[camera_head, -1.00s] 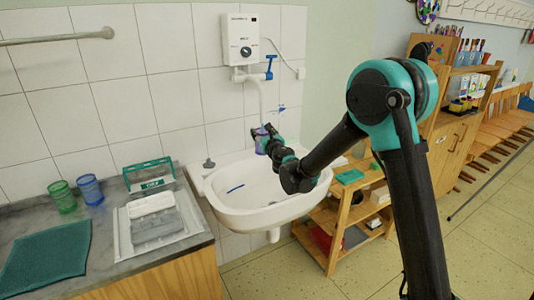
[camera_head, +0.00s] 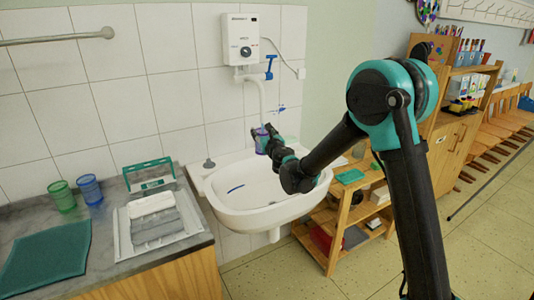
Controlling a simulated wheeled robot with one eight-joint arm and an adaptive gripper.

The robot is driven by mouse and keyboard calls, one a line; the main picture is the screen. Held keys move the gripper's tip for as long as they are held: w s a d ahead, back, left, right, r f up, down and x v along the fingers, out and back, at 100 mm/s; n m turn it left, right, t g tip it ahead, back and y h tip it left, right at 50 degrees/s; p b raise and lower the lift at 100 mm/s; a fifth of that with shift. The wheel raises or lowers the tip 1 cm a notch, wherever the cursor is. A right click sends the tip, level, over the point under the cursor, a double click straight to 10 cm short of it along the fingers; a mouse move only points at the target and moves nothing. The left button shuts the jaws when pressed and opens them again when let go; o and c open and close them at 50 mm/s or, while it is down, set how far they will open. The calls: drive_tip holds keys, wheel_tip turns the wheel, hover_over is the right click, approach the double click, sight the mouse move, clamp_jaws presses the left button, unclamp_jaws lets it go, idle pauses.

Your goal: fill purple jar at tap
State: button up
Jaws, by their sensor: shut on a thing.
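The purple jar (camera_head: 261,141) is over the back of the white sink (camera_head: 230,203), just under the end of the white tap spout (camera_head: 262,98). My gripper (camera_head: 268,137) is shut on the jar from its right side and partly hides it. The jar looks upright. A blue tap lever (camera_head: 270,68) sits below the white water heater (camera_head: 240,38). I cannot make out water or the level in the jar at this size.
On the counter at left stand a green cup (camera_head: 62,196), a blue cup (camera_head: 89,189), a teal-framed rack (camera_head: 149,176) and a tray of folded cloths (camera_head: 154,222). A wooden shelf (camera_head: 345,215) stands right of the sink.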

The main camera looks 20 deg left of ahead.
drive_tip(key=shift+s, duration=0.1)
drive_tip(key=v, duration=0.7)
drive_tip(key=shift+s, duration=0.15)
idle(0.3)
drive_tip(key=shift+s, duration=0.1)
idle(0.6)
drive_tip(key=v, duration=0.6)
drive_tip(key=shift+s+d, duration=0.15)
drive_tip(key=shift+s, duration=0.25)
idle(0.5)
